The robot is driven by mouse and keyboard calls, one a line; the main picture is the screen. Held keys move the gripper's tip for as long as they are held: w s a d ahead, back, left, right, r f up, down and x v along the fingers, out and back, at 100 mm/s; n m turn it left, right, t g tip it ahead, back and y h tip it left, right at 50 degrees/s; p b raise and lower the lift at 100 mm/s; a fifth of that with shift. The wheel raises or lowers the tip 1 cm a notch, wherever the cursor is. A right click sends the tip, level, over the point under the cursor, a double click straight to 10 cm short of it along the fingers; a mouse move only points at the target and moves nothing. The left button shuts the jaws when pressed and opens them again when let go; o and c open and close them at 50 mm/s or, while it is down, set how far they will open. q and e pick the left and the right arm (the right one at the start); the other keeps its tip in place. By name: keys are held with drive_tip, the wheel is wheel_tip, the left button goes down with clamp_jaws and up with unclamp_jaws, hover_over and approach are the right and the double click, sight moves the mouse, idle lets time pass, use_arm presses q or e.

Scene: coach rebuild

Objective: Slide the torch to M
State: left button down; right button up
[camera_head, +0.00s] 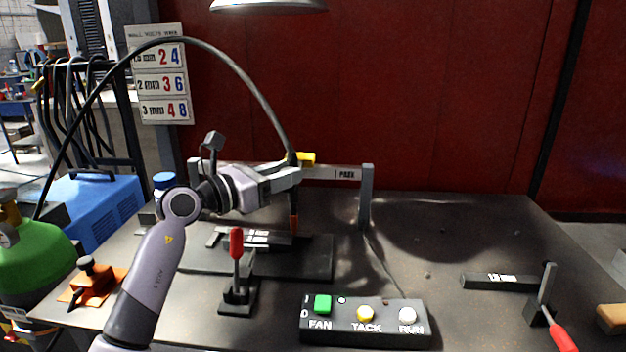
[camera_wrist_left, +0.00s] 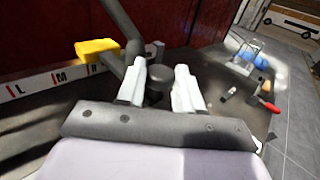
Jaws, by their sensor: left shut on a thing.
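My left gripper (camera_head: 296,175) is shut on the torch at rail height. In the left wrist view its two pale fingers (camera_wrist_left: 158,90) stand either side of a dark round part of the torch (camera_wrist_left: 155,97). L and M show on the rail (camera_wrist_left: 38,84) in the left wrist view, left of the fingers. A yellow block (camera_head: 306,158) sits on top by the torch.
A red-handled toggle clamp (camera_head: 237,262) stands in front of the plate (camera_head: 318,262). A button box (camera_head: 365,322) with FAN, TACK and RUN lies at the front. Another clamp (camera_head: 548,305) and a dark bar (camera_head: 500,281) are at right. The table behind them is clear.

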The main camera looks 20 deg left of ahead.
use_arm(q)
drive_tip(key=s+a+b, duration=0.2)
drive_tip(key=a, duration=0.6)
drive_tip(key=shift+s, duration=0.2)
drive_tip(key=c, duration=0.8)
unclamp_jaws()
drive_tip(key=shift+s+a+b, duration=0.1)
drive_tip(key=shift+b, duration=0.2)
drive_tip(key=shift+b+v, duration=0.8)
drive_tip(key=shift+v, duration=2.65)
